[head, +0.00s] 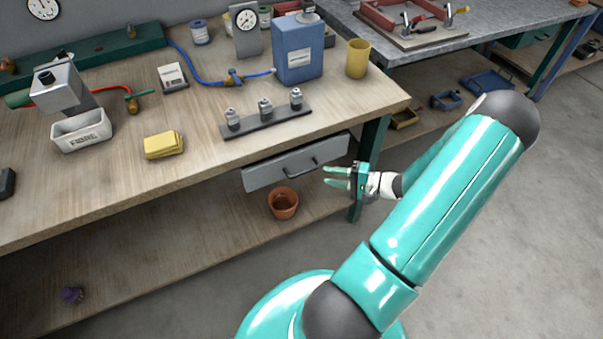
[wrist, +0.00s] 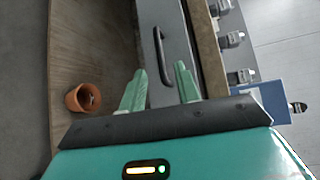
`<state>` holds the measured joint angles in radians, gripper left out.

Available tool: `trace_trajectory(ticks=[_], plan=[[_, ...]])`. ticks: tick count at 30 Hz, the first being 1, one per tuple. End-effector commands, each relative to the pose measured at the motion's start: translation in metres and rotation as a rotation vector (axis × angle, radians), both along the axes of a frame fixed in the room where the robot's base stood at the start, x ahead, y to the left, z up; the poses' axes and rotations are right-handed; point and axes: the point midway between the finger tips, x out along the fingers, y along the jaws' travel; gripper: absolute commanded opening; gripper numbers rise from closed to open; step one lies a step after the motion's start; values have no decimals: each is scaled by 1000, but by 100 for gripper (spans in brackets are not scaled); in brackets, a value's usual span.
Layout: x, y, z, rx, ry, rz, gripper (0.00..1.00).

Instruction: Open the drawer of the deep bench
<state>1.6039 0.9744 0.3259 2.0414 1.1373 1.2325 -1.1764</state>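The deep bench (head: 215,185) has a wooden top, and a grey drawer (head: 268,177) hangs under its front edge at the right end. The drawer looks shut. A dark bar handle (head: 300,168) is on its front. My gripper (head: 325,176) is open and empty, just in front of the handle's right side. In the wrist view, the drawer front (wrist: 172,22) and the upright-looking handle (wrist: 161,47) lie beyond my two green fingertips (wrist: 160,68). The handle lies roughly in line with the gap between them, apart from them.
A terracotta pot (head: 283,203) stands on the lower shelf (head: 190,232) below the drawer. A dark green bench leg (head: 368,150) is close to my gripper. Nozzles on a rack (head: 265,120) stand above the drawer. The floor in front is clear.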

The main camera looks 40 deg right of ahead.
Motion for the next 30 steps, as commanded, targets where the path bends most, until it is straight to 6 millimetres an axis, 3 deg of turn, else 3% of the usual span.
trace_trajectory(ticks=[12,25,26,30], plan=[[67,42,-12,1,2,5,32],[79,50,-14,0,3,3,32],[79,50,-14,0,3,3,30],[79,50,-14,0,3,3,3]])
